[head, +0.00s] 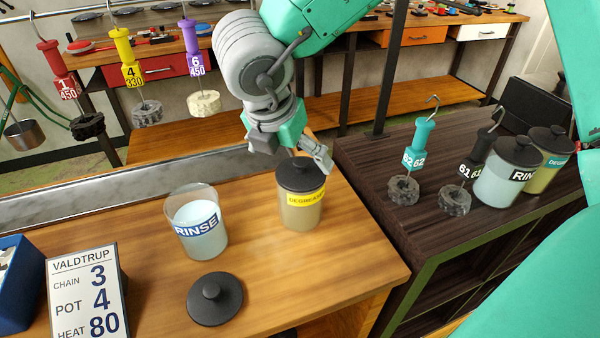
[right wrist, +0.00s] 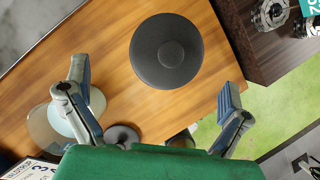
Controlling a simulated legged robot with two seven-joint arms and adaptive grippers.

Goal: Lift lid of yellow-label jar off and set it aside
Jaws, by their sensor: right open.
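The yellow-label jar (head: 302,212), marked DEGREASER as far as I can read it, stands upright on the wooden table. Its black knobbed lid (head: 297,181) sits on top of it. In the right wrist view the lid (right wrist: 167,50) is a dark disc seen from above, ahead of the fingers. My right gripper (head: 296,152) is open and empty just above the lid, pointing down. In the right wrist view its two fingers (right wrist: 155,98) are spread wide, with the lid beyond their tips. My left gripper is not in view.
An open RINSE jar (head: 197,243) stands to the left. A loose black lid (head: 215,298) lies in front of it. A sign (head: 88,285) and blue bin (head: 18,285) are at front left. A dark shelf (head: 360,160) at right holds two lidded jars and hooked weights.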

